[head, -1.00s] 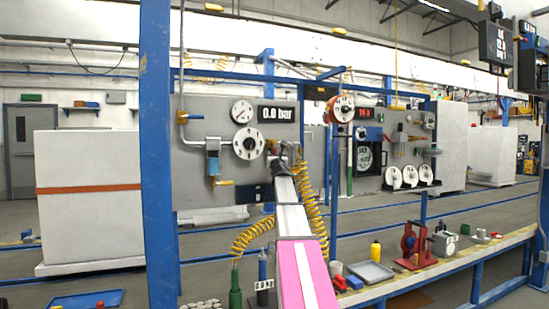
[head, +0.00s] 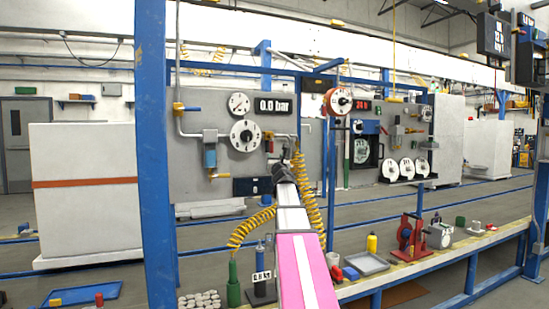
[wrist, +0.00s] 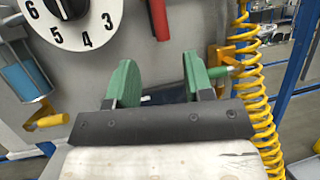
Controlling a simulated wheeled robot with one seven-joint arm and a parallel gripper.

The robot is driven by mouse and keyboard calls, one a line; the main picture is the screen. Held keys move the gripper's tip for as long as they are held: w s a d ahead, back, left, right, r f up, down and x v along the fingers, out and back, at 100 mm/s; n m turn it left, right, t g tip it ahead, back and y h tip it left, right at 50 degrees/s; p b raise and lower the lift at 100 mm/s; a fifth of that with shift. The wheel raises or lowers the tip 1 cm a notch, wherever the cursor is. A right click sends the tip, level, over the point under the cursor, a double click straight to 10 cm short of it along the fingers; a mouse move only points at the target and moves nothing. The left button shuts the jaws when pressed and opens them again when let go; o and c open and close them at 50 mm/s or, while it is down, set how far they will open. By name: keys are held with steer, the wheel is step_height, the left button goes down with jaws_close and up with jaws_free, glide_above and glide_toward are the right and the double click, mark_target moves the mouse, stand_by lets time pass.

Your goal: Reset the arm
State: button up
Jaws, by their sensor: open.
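My gripper (wrist: 158,85) shows in the wrist view with two green fingers spread apart and nothing between them. It faces the grey panel (head: 188,100), a little below and right of a white numbered dial (wrist: 75,20). In the head view my gripper (head: 284,166) sits at the end of my arm, small and dark, in front of the panel near the same dial (head: 246,138). Its fingers are too small to make out there. My white and pink arm reaches up from the bottom middle.
A yellow coiled hose (wrist: 257,90) hangs close on the right of my gripper. A yellow-handled valve (wrist: 45,122) is at the left. A blue post (head: 151,150) stands left of my arm. A bench (head: 440,262) with a grey tray (head: 366,264) and a red tool (head: 408,240) lies right.

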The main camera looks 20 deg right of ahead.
stand_by(0.3)
steer(key=s+a+f+n+g+y, duration=0.1)
steer(key=a+f+n+g+y, duration=0.35)
steer(key=a+f+n, duration=0.75)
steer(key=s+a+f+n+g+y, duration=0.2)
steer(key=a+f+n+y, duration=0.6)
steer(key=f, duration=0.6)
steer(key=s+a+f+n+g+h, duration=0.1)
steer(key=s+a+f+n+g, duration=0.3)
steer(key=f, duration=0.5)
steer(key=s+a+f+n+g, duration=0.3)
steer(key=s+a+f+n, duration=0.2)
steer(key=f, duration=0.4)
steer(key=s+f+n+g+h, duration=0.7)
steer(key=s+f+n+g, duration=0.1)
steer(key=s+f, duration=1)
steer(key=s+n, duration=0.1)
steer(key=s, duration=0.1)
steer(key=shift+s+d+f+n, duration=0.25)
steer(key=shift+s+f+n, duration=0.05)
